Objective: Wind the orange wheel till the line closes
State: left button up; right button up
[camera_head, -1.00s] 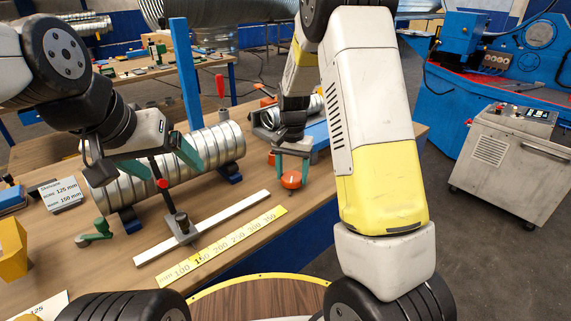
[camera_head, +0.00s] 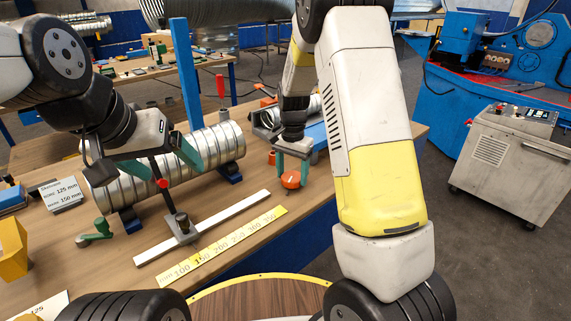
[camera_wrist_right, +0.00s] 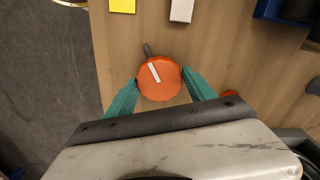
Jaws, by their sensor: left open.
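The orange wheel (camera_head: 291,180) is at the right part of the workbench. In the right wrist view the wheel (camera_wrist_right: 160,78) is round, with a white bar mark on its face and a grey stub at its far edge. My right gripper (camera_head: 293,168) has its green fingers on opposite sides of the wheel, seemingly touching its rim. My left gripper (camera_head: 160,160) is open over the ribbed metal duct (camera_head: 218,143), hiding part of it. Whether its fingers touch the duct is unclear. The duct lies on dark blue supports.
In front of the duct are a white rail (camera_head: 225,220) with a dark slider, a yellow ruler (camera_head: 245,240) and a green-handled piece (camera_head: 97,233). A black post with a red knob (camera_head: 162,184) stands near my left gripper. A grey cabinet (camera_head: 508,165) stands right.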

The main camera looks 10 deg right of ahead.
aim_at(292, 176)
jog(key=o, duration=0.3)
jog(key=shift+r, duration=0.1)
notch_tip(292, 176, up, 7)
jog(key=shift+r, duration=0.35)
